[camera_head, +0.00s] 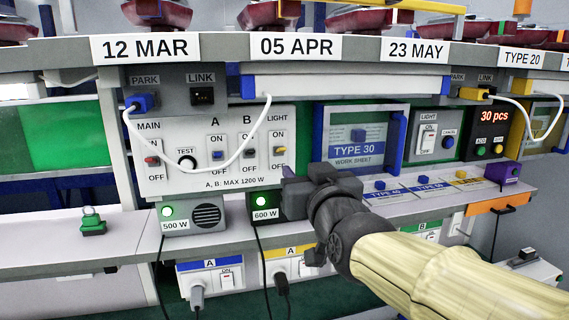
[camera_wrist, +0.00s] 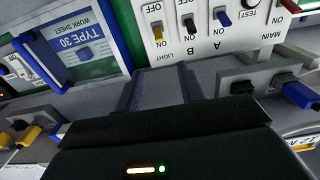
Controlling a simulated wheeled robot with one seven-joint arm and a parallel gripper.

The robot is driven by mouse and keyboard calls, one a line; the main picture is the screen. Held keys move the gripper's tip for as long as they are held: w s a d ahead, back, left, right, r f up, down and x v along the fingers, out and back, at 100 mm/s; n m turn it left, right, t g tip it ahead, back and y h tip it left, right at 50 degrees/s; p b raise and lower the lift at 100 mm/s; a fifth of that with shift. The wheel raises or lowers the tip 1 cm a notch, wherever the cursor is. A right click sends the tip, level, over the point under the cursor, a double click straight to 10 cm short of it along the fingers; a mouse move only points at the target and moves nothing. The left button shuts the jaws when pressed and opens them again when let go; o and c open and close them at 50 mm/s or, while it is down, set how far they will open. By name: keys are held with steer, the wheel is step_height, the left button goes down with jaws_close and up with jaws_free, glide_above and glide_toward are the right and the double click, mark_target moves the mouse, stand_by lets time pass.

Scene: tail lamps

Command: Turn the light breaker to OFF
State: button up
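The light breaker (camera_head: 280,150) is a small yellow-tipped lever under the LIGHT label, at the right end of the white breaker panel (camera_head: 190,178). ON is marked above it and OFF below. It also shows, with the panel upside down, in the wrist view (camera_wrist: 158,33), where its tip seems to lean toward ON. My gripper (camera_head: 287,172) is just below and right of this lever in the head view, apparently apart from it. It also shows in the wrist view (camera_wrist: 160,85), with nothing clearly held.
Breakers A (camera_head: 217,154) and B (camera_head: 249,153) sit left of the light breaker, with the red MAIN lever (camera_head: 152,161) farther left. A white cable (camera_head: 190,168) loops across the panel. Below stands a 600 W box (camera_head: 265,207). The blue-handled TYPE 30 frame (camera_head: 356,152) is to the right.

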mark_target(284, 149)
steer(key=p+x, duration=0.2)
steer(key=x, duration=1.1)
steer(key=shift+w+p, duration=0.1)
steer(key=shift+p, duration=0.2)
steer(key=shift+w+a+f, duration=0.1)
steer(key=shift+w+a, duration=0.05)
steer(key=shift+w, duration=0.4)
steer(key=shift+s, duration=0.15)
jaws_close()
